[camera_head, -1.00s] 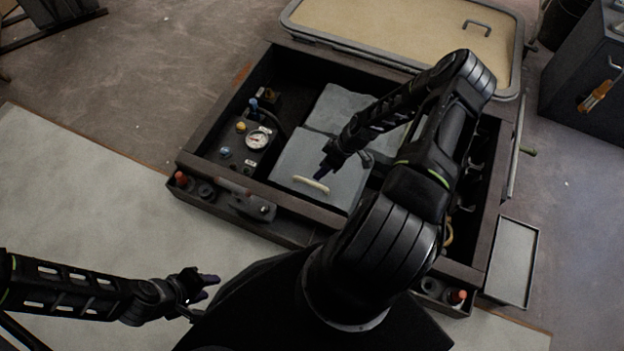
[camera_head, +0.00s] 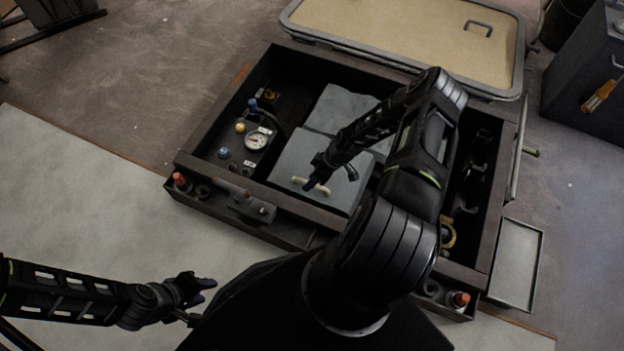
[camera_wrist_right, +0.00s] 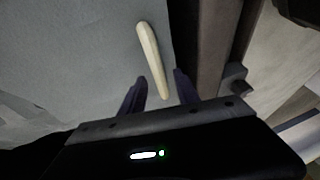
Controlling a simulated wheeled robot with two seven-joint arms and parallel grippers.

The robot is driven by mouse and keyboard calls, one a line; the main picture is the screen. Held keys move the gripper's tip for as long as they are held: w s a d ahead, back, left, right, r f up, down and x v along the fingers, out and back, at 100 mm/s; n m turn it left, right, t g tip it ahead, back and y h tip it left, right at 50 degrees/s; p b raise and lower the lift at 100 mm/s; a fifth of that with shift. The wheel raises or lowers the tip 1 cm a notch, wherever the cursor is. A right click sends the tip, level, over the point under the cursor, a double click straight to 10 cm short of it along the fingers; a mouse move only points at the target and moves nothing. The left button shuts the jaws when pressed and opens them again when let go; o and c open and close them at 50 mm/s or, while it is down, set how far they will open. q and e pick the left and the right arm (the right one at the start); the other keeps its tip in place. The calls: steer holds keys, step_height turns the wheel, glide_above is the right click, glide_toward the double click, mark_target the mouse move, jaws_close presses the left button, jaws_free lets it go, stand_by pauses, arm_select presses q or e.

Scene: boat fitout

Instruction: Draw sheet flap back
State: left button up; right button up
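The grey sheet flap (camera_head: 298,160) lies over the middle of the open dark box, and a cream handle (camera_head: 312,186) sits near its front edge. My right gripper (camera_head: 316,183) is right at the handle in the head view. In the right wrist view, the fingers of my right gripper (camera_wrist_right: 157,90) are apart, and the near end of the cream handle (camera_wrist_right: 152,60) reaches between them; I cannot tell whether they touch it. My left gripper (camera_head: 196,284) is away from the box at lower left, its fingers seeming apart, with nothing seen in it.
A gauge panel (camera_head: 246,155) stands left of the sheet inside the box. The box's dark front rim (camera_head: 300,208) runs close in front of the handle. A tan lid (camera_head: 400,28) lies behind. A small tray (camera_head: 516,262) sits at the right.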

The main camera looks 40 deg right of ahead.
steer(key=shift+c, duration=0.5)
jaws_close()
stand_by(0.8)
